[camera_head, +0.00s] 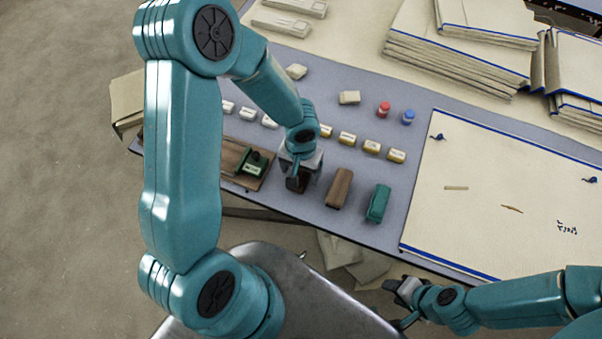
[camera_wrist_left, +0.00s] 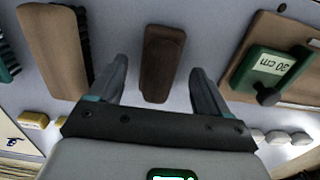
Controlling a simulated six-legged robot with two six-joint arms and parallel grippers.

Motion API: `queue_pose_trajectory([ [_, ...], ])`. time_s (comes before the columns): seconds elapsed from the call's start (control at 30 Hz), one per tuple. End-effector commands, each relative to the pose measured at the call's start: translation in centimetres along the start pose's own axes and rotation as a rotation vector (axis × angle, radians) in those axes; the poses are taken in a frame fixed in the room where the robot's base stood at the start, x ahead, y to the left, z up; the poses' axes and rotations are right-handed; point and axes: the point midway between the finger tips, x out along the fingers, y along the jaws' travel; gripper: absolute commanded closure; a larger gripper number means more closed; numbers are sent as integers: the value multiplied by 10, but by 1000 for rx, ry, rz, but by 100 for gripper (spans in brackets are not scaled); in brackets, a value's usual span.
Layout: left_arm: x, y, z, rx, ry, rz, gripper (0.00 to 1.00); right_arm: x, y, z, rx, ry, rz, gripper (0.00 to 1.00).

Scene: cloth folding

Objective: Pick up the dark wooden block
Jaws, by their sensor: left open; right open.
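The dark wooden block (camera_wrist_left: 161,62) lies on the grey-blue table. In the left wrist view it sits between the two fingers of my left gripper (camera_wrist_left: 160,88), with a gap on each side. In the head view my left gripper (camera_head: 298,178) points down over the block, which is mostly hidden behind it. My left gripper is open and empty. My right gripper (camera_head: 398,304) is open and empty, low at the front, away from the block.
A lighter brown block (camera_head: 339,188) and a teal block (camera_head: 377,204) stand to the right. A green stamp-like item (camera_head: 254,163) on a wooden board is to the left. Several small white and yellow-white pieces lie behind. A large blue-edged cream board (camera_head: 520,180) covers the table's right.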

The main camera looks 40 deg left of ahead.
Motion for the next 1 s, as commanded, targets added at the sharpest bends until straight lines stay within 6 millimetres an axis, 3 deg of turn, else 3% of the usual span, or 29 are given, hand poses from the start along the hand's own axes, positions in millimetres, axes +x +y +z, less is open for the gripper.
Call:
queue_pose_trajectory([
  [0.1, 13, 0, -1, 0, 0, -1, 22, 4, 1, 0, 0, 0, 0, 57],
  [0.37, 14, 0, -2, 0, 1, 0, 26, 3, 1, 0, 0, 0, 0, 57],
  [0.5, 14, 0, -2, 0, 1, 0, 71, 3, 1, 0, 0, 0, 0, 57],
  [0.57, 14, 0, -2, 0, 1, 0, 88, 3, 1, 0, 0, 0, 0, 57],
  [0.87, 12, 0, -2, 0, 2, -1, 88, 2, 1, 0, 0, 0, 0, 57],
  [1.0, -1, 0, -2, -1, 5, -1, 88, -2, -1, 0, 0, 0, 0, 57],
])
